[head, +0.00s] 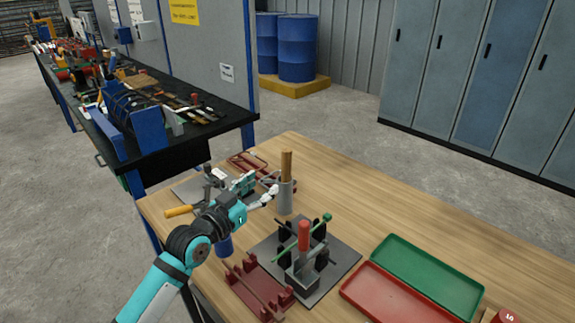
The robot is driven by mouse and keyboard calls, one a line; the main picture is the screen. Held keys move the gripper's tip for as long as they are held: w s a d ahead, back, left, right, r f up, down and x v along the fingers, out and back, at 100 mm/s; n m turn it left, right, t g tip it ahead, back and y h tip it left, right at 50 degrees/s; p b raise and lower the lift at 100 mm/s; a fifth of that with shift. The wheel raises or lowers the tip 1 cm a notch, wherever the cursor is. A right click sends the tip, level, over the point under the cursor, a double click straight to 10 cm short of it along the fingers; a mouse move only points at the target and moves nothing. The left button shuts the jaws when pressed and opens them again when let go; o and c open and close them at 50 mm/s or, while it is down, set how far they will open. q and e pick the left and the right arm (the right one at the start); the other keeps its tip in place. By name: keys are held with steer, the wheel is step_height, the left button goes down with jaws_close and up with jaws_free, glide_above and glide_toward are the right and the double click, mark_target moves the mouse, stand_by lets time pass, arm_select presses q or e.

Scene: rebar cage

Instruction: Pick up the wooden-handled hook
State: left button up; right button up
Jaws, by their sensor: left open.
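The wooden-handled hook (287,164) stands upright in a grey cylindrical holder (287,197) on the wooden workbench. Only its light brown handle shows; the metal part is hidden inside the holder. My left gripper (270,192) is open and empty, just left of the holder and slightly below the handle. The fingers point toward the holder; I cannot tell whether they touch it. My right gripper is out of view.
A fixture with a red-handled clamp (303,237) stands on a dark plate in front of the holder. A red rack (258,288), green tray (430,275) and red tray (390,298) lie nearby. An orange-handled tool (180,211) lies left. The bench's back right is clear.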

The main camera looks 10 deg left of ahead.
mark_target(283, 167)
arm_select(q)
steer(key=x, duration=0.6)
steer(key=shift+w+d+p, duration=0.15)
steer(key=shift+w+p, duration=0.15)
steer(key=shift+w, duration=0.25)
steer(key=x, duration=0.4)
steer(key=shift+w+p, duration=0.15)
steer(key=shift+p, duration=0.2)
steer(key=shift+w+d, duration=0.15)
steer(key=shift+w, duration=0.15)
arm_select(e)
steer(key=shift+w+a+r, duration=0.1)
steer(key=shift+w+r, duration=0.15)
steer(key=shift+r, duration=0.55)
arm_select(q)
jaws_close()
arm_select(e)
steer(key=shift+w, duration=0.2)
